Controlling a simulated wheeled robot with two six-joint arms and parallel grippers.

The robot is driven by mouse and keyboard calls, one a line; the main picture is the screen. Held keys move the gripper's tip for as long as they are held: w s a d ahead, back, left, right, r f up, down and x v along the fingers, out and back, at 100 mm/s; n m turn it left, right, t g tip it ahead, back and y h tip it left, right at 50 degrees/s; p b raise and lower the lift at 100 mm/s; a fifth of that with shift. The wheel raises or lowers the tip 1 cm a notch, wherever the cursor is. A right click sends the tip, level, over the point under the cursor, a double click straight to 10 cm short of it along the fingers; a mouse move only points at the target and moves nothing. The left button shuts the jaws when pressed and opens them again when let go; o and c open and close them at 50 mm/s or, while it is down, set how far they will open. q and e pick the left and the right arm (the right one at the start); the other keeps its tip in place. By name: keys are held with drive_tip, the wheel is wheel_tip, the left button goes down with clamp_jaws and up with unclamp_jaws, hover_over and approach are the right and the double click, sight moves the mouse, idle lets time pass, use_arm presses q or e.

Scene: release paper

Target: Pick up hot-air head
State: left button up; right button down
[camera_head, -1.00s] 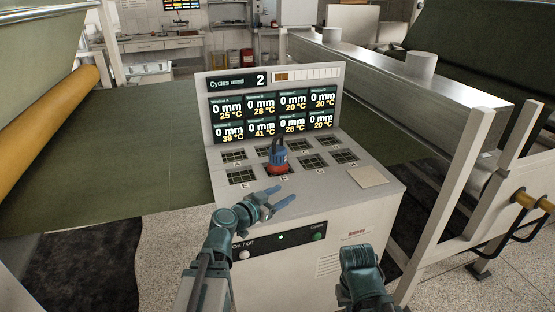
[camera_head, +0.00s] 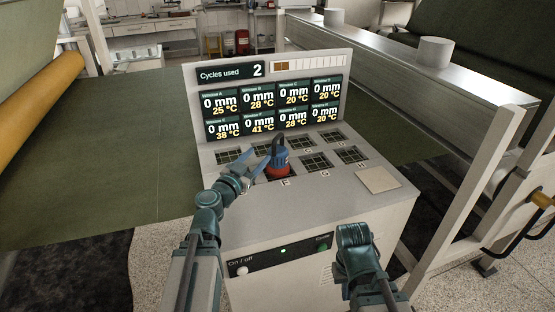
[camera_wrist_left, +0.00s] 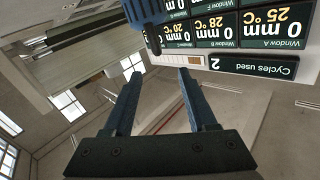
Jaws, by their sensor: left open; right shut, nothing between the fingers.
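The hot-air head (camera_head: 278,163) is a blue and red tool with a dark upper part. It stands upright on the console over window F, in the front row of grid windows. My left gripper (camera_head: 252,168) is open, at the left side of the head and close to it. I cannot tell whether they touch. In the left wrist view, the blue part of the head (camera_wrist_left: 143,12) shows at the top edge, beyond the open, empty fingers (camera_wrist_left: 160,75). My right gripper (camera_head: 355,238) is low at the console's front right, shut and empty, its fingers hardly visible.
The console's display panel (camera_head: 262,71) rises behind the windows. A pale square plate (camera_head: 378,180) lies on the console's right side. A metal beam and frame post (camera_head: 470,190) stand to the right. Green sheet (camera_head: 100,150) spreads at the left.

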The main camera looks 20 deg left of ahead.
sight(275, 140)
use_arm(q)
drive_tip(key=shift+w+d+f, duration=0.1)
drive_tip(key=shift+w+d, duration=0.4)
drive_tip(key=shift+w, duration=1.75)
drive_tip(key=shift+w+d, duration=0.55)
drive_tip(key=shift+w, duration=1.75)
drive_tip(key=shift+w+d+f, duration=0.1)
drive_tip(key=shift+w+d, duration=0.4)
drive_tip(key=shift+w, duration=1.75)
drive_tip(key=shift+s, duration=0.1)
clamp_jaws()
